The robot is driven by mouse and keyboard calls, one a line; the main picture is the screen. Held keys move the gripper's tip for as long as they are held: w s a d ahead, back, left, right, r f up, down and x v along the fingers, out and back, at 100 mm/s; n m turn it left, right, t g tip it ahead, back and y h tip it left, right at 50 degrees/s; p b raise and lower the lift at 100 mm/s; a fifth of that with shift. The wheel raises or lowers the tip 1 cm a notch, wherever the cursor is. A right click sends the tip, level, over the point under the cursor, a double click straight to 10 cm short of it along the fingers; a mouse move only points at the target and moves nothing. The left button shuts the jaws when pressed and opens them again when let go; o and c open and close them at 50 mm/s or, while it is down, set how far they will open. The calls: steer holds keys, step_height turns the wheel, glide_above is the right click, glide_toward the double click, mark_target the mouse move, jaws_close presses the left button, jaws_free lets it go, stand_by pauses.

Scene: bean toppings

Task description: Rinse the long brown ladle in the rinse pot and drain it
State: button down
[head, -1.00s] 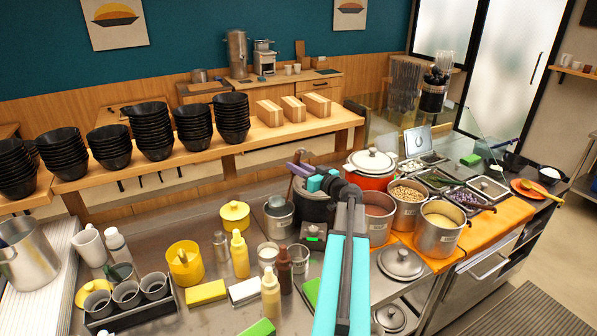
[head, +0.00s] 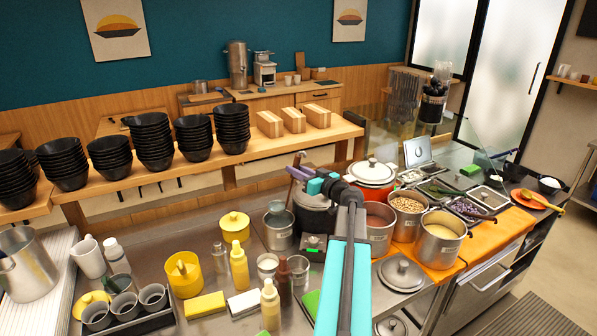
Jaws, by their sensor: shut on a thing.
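My gripper (head: 298,173), with purple fingers, is shut on the brown handle of the long ladle (head: 299,158). It holds the ladle steeply above a steel pot with a small label (head: 279,233), which seems to be the rinse pot. A grey, rounded shape that looks like the ladle's bowl (head: 277,207) shows at the pot's mouth. I cannot tell whether it is clear of the rim or touches water. My teal wrist and arm hide part of the area to the right of the pot.
A dark round cooker (head: 312,219) stands close to the pot's right. An orange lidded pot (head: 371,180) and several food pots stand farther right. Bottles, a yellow canister (head: 184,275) and cups crowd the counter at left. Stacked black bowls line the back shelf (head: 260,151).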

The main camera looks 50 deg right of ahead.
steer(key=shift+r, duration=0.15)
steer(key=shift+d+r, duration=0.2)
steer(key=shift+d, duration=0.05)
steer(key=s+d+r, duration=0.1)
steer(key=d+r, duration=0.3)
steer(key=r, duration=0.3)
steer(key=shift+r, duration=0.2)
steer(key=shift+s+f, duration=0.1)
steer(key=shift+f, duration=0.1)
